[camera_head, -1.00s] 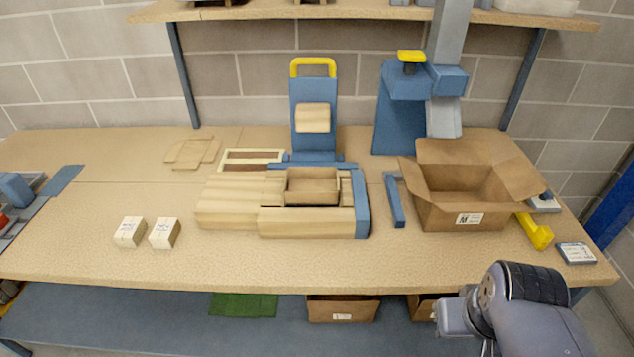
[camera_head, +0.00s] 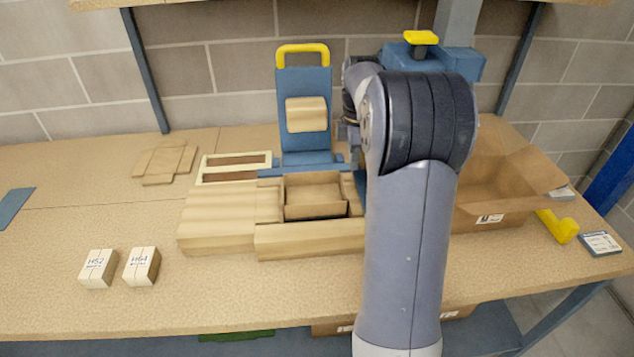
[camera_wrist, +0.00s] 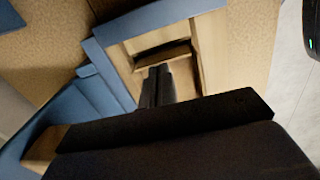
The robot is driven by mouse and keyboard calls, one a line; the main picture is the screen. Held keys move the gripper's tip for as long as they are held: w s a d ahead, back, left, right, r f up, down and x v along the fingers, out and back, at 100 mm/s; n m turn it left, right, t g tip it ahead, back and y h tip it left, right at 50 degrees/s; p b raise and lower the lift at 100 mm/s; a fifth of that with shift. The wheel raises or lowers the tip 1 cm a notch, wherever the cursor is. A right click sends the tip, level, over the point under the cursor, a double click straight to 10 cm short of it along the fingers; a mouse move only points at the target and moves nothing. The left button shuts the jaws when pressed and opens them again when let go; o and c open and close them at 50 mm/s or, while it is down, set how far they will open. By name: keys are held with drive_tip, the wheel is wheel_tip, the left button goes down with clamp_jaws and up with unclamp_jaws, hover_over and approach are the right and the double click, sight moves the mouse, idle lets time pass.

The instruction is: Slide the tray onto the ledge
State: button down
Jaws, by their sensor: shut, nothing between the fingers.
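A small brown open tray (camera_head: 315,198) sits in the recess of a pale wooden fixture on the bench. Wooden surfaces flank it: a stepped block (camera_head: 230,215) at left and a low front ledge (camera_head: 310,240). I cannot tell for sure which is the task's ledge. In the wrist view, my gripper (camera_wrist: 159,72) is shut and empty, its dark fingertips over or inside the wood-walled recess with the tray (camera_wrist: 165,60). I cannot tell whether they touch it. In the head view, my arm hides the fixture's right end and most of the gripper.
A blue upright with a yellow handle (camera_head: 302,50) stands behind the fixture. An open cardboard box (camera_head: 500,190) is at right, partly behind my arm. Two small labelled boxes (camera_head: 98,268) (camera_head: 141,266) stand at front left. Flat wood pieces (camera_head: 165,162) lie at back left.

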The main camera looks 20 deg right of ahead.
sight(254, 204)
drive_tip(key=f, duration=0.3)
drive_tip(key=f+p, duration=0.1)
drive_tip(key=f, duration=0.6)
drive_tip(key=shift+w+f, duration=0.1)
drive_tip(key=shift+w, duration=0.2)
drive_tip(key=w+a, duration=0.2)
drive_tip(key=a, duration=0.6)
drive_tip(key=w+a, duration=0.2)
drive_tip(key=a, duration=0.6)
drive_tip(key=w+a+p, duration=0.1)
drive_tip(key=w+a, duration=0.1)
drive_tip(key=a, duration=0.6)
drive_tip(key=shift+w, duration=0.4)
wheel_tip(254, 204, up, 11)
drive_tip(key=b, duration=0.1)
